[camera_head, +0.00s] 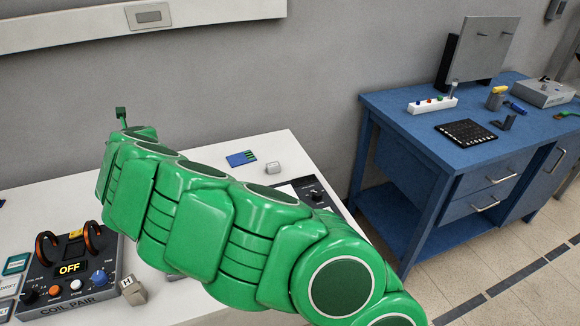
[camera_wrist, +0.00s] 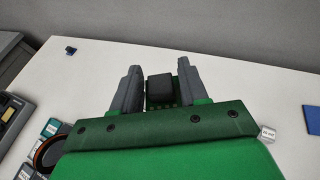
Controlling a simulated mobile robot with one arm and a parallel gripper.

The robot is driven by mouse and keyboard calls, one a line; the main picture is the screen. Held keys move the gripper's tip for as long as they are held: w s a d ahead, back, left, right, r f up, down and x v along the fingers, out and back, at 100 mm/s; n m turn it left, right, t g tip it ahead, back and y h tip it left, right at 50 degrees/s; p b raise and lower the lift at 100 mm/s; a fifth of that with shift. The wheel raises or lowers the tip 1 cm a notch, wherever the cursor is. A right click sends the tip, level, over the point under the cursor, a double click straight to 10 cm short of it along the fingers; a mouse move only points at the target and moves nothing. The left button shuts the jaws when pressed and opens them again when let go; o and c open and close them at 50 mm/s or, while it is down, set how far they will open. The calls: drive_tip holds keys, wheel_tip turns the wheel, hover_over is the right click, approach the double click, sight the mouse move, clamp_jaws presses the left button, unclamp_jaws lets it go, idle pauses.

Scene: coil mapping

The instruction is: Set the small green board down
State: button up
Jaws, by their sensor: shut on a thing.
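In the wrist view my gripper (camera_wrist: 160,78) has its two grey fingers closed around a small dark block with green at its base. This seems to be the small green board (camera_wrist: 162,102), partly hidden by the fingers and my wrist. It is held over the white table (camera_wrist: 95,62); its height above the top is hard to tell. In the head view my green arm reaches across the table to the back left and hides the fingers and most of what they hold.
A coil pair box (camera_head: 70,272) with two copper coils stands at front left, a small cube marked H (camera_head: 133,290) beside it. A blue board (camera_head: 241,158) and a light cube (camera_head: 273,168) lie right of my arm. A blue bench (camera_head: 440,160) stands at right. The back table is clear.

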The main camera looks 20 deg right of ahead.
drive_tip(key=w+d+n+g+y, duration=0.1)
drive_tip(key=w+d+n+y, duration=0.1)
drive_tip(key=d, duration=2.7)
drive_tip(key=s+d+n+g+y, duration=0.1)
drive_tip(key=s+d, duration=0.6)
drive_tip(key=d, duration=0.6)
drive_tip(key=s+d+n+g+y, duration=0.1)
drive_tip(key=s+d, duration=0.6)
drive_tip(key=d, duration=0.5)
wheel_tip(320, 180, down, 10)
drive_tip(key=shift+w+d+f, duration=0.5)
drive_tip(key=shift+w+f, duration=1.05)
drive_tip(key=shift+w, duration=0.55)
drive_tip(key=shift+w+d+f, duration=0.55)
drive_tip(key=shift+w+f, duration=1.05)
drive_tip(key=shift+w, duration=0.5)
drive_tip(key=shift+w+d+f, duration=0.5)
drive_tip(key=shift+w+f, duration=1.05)
drive_tip(key=shift+w, duration=0.55)
